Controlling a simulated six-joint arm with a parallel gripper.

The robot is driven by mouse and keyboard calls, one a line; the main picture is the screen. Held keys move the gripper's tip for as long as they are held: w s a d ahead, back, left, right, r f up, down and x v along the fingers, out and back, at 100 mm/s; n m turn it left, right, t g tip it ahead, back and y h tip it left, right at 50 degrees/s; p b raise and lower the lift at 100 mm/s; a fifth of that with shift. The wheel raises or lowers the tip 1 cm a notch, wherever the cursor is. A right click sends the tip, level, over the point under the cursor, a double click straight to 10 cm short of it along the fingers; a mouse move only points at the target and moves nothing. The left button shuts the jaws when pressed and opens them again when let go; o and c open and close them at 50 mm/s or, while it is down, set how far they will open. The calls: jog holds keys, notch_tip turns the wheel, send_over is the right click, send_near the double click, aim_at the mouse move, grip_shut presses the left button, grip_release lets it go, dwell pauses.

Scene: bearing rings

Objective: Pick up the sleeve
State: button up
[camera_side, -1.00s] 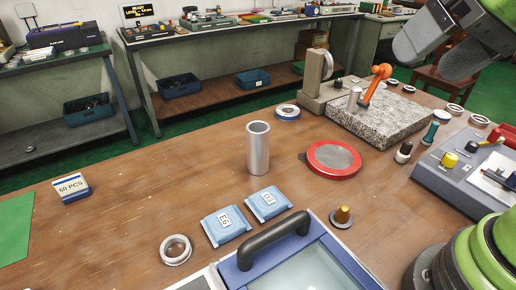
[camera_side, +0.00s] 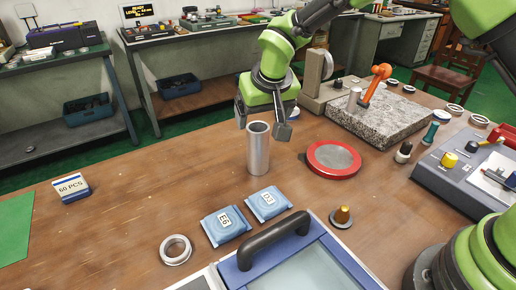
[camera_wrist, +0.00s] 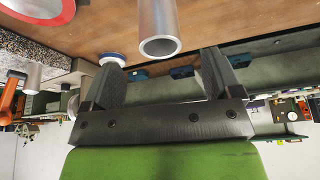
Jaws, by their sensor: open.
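The sleeve (camera_side: 258,150) is a shiny silver metal tube standing upright on the wooden bench. In the wrist view the sleeve (camera_wrist: 159,22) shows its open round end, ahead of the gap between the fingers. My gripper (camera_side: 262,124) is open and empty. It is at the height of the sleeve's top in the side view, with one finger to the left and one to the right of it. In the wrist view both fingers of my gripper (camera_wrist: 166,72) are spread apart. I cannot tell whether a finger touches the sleeve.
A red-rimmed round plate (camera_side: 333,158) lies to the right of the sleeve. Two blue packets (camera_side: 226,225) lie in front, beside a blue lidded case (camera_side: 330,262). A granite slab (camera_side: 385,118) with a gauge stand is behind right. The bench to the left is mostly clear.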

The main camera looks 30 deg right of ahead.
aim_at(259, 129)
jog(key=x, duration=0.8)
jog(key=shift+f, duration=0.15)
jog(key=shift+s, duration=0.1)
jog(key=c, duration=1.5)
